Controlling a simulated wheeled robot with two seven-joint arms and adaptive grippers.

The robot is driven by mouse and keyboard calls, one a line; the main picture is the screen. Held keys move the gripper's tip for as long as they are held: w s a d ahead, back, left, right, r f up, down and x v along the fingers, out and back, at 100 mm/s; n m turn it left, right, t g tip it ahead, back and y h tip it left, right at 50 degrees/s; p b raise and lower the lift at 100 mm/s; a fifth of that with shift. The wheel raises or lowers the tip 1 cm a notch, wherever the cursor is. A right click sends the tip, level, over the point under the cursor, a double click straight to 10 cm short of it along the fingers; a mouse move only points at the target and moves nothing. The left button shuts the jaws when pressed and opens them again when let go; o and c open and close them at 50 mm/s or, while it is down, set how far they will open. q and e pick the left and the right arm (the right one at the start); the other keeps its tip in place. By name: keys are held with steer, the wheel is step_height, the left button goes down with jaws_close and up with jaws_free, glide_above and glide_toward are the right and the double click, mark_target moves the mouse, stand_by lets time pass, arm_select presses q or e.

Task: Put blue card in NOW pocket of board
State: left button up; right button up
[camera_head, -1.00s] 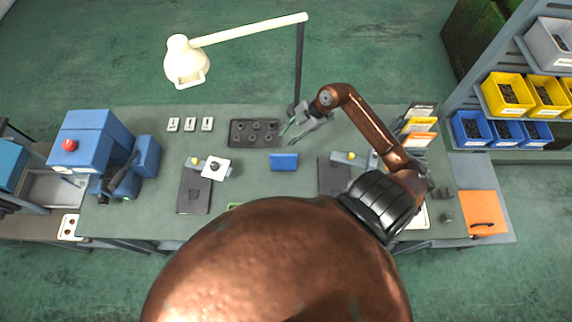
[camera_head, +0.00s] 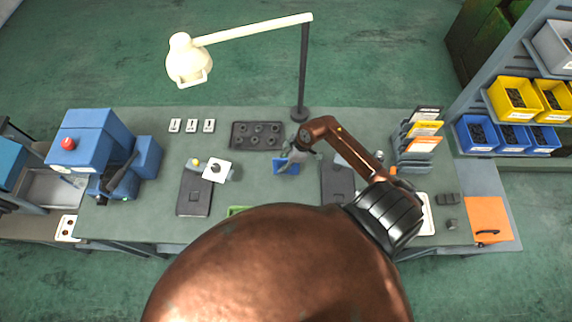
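The blue card (camera_head: 279,168) lies at the middle of the bench, partly covered by my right gripper. My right gripper (camera_head: 289,166) comes in from the right with its fingers pointing down at the card. The fingers overlap the card in the picture; I cannot tell whether they touch it or have closed on it. A tiered rack with pockets, likely the board (camera_head: 414,158), stands at the right back of the bench and holds black, yellow and orange cards. Its pocket labels are too small to read. My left gripper is not in view.
A black tray (camera_head: 233,137) with round recesses lies behind the blue card. A cream lamp (camera_head: 187,62) with a dark post stands at the back. A dark pad (camera_head: 194,194) lies left, another (camera_head: 337,184) right. A blue machine (camera_head: 84,148) stands far left.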

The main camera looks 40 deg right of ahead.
steer(key=shift+x, duration=1.1)
steer(key=shift+c, duration=0.7)
jaws_close()
